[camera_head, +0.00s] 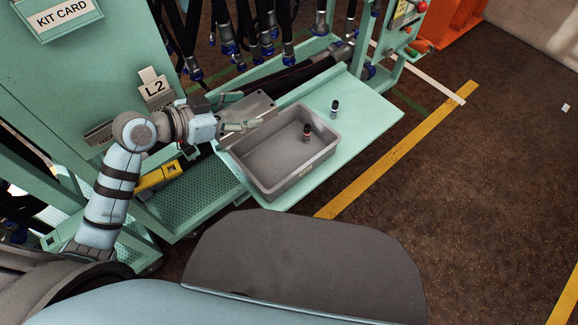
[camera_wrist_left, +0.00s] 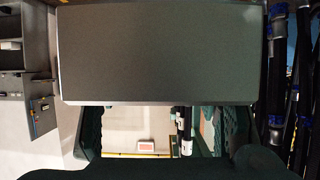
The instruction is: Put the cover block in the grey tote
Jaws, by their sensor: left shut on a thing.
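The cover block is a flat grey metallic block (camera_head: 256,106), held by my left gripper (camera_head: 250,111) near the left back corner of the grey tote. My left gripper is shut on it, with a finger on each side. The block fills the upper middle of the left wrist view (camera_wrist_left: 160,55). The grey tote (camera_head: 268,194) is an open rectangular bin on a pale green shelf. The block overlaps the tote's back left rim in the head view; its height above the rim cannot be told. A small dark bottle (camera_head: 306,134) stands inside the tote. My right gripper is not seen.
Black hoses with blue fittings (camera_head: 265,35) hang at the back.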

